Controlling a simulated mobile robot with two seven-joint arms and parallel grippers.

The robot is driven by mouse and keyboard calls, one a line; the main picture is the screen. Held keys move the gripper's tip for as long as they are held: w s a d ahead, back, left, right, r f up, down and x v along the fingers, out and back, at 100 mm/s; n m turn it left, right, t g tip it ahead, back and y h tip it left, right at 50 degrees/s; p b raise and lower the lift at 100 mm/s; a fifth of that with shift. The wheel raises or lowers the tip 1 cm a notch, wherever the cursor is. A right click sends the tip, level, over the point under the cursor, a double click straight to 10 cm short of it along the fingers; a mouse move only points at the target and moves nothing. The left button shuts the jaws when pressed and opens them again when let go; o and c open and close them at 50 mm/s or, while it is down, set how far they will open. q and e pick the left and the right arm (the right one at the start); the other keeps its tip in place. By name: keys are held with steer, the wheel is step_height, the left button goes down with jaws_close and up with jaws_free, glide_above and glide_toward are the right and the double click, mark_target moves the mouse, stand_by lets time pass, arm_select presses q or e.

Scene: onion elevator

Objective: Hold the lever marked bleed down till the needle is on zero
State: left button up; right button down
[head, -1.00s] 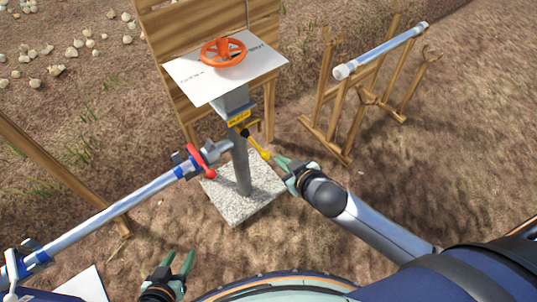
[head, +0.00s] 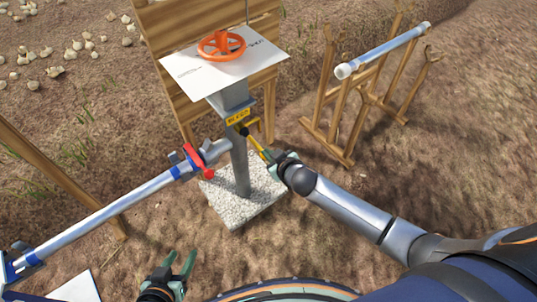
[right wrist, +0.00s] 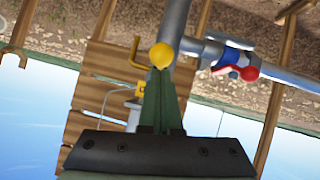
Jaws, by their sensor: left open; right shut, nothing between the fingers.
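The yellow lever (head: 255,145) sticks out from the grey post, below a yellow label (head: 238,116) that seems to read BLEED. It slants down to the right. My right gripper (head: 272,157) is shut and empty at the lever's outer end. In the right wrist view its closed fingers (right wrist: 160,92) point at the lever's round yellow knob (right wrist: 161,56), with the tips at or very near it; I cannot tell if they touch. My left gripper (head: 181,263) is open and empty, low over the soil. I see no gauge face or needle in either view.
An orange handwheel (head: 221,46) sits above a white panel (head: 205,75) on the post. A pipe (head: 110,208) with a red-handled valve (head: 198,162) joins the post from the left. A wooden rack (head: 345,105) with a white-capped pipe stands right. The post's base is a stone slab (head: 225,207).

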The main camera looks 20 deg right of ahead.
arm_select(q)
steer(key=shift+s+a+f, duration=0.1)
steer(key=shift+s+f, duration=0.05)
steer(key=shift+s, duration=0.2)
steer(key=shift+f, duration=0.1)
step_height(320, 180, down, 4)
steer(key=a+b, duration=0.1)
steer(key=b, duration=0.6)
steer(key=w+r+m+t+h+b, duration=0.1)
steer(key=w+r+t, duration=0.25)
steer(key=r, duration=0.35)
steer(key=w+r+m+t+b, duration=0.1)
steer(key=w+r+t, duration=0.25)
steer(key=r, duration=0.35)
step_height(320, 180, up, 17)
steer(key=s+d+m+t+h+b, duration=0.1)
steer(key=s+m+t+h+b, duration=0.1)
steer(key=t+h, duration=0.4)
steer(key=shift+s+r+m+b, duration=0.15)
steer(key=shift+s+m+b, duration=0.25)
steer(key=shift+m, duration=1)
arm_select(e)
step_height(320, 180, down, 8)
steer(key=t, duration=0.2)
steer(key=shift+t+y, duration=0.4)
arm_select(q)
steer(key=shift+d, duration=0.1)
arm_select(e)
steer(key=shift+f, duration=0.1)
